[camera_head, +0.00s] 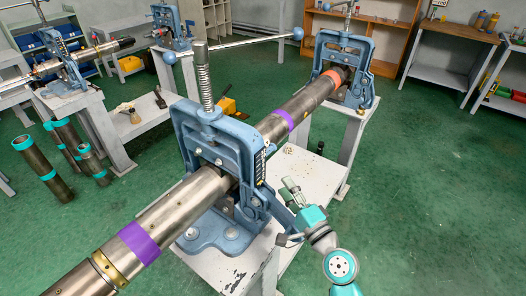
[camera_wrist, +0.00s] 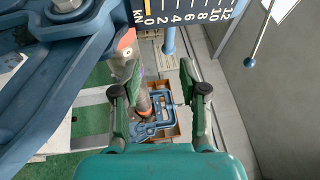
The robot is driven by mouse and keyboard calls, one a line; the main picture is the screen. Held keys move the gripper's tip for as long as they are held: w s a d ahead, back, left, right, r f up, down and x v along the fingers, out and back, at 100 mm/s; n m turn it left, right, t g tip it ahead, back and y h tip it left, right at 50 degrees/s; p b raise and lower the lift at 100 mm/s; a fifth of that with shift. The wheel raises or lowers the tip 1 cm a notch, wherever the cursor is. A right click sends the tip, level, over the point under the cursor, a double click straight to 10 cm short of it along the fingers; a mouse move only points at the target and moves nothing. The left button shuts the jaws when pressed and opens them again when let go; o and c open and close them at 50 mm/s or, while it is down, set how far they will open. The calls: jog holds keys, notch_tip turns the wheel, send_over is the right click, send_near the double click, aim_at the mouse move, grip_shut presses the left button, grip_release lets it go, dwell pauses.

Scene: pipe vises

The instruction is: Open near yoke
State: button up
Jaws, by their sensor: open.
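The near yoke (camera_head: 203,128) is a blue frame standing upright over the steel pipe (camera_head: 185,205) on the near vise. Its threaded screw (camera_head: 204,80) rises from the top, with a long bar handle (camera_head: 245,42) ending in blue balls. My gripper (camera_head: 289,186) is to the right of the near yoke, low beside the vise, apart from it as far as I can tell. In the wrist view my gripper (camera_wrist: 159,75) has its fingers spread with nothing held between them. Blue vise metal (camera_wrist: 75,65) and a numbered scale plate (camera_wrist: 185,10) are close at upper left and top.
The far vise (camera_head: 343,68) holds the same pipe on another stand; it shows between my fingers in the wrist view (camera_wrist: 150,130). The near white stand (camera_head: 240,262) lies under the near vise. Shelves (camera_head: 372,35) stand behind. Green floor (camera_head: 430,180) is clear at right.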

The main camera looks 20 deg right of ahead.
jog(key=x, duration=0.4)
jog(key=r+x, duration=0.1)
jog(key=x, duration=0.7)
jog(key=shift+w+r, duration=0.25)
jog(key=shift+r, duration=0.05)
grip_shut()
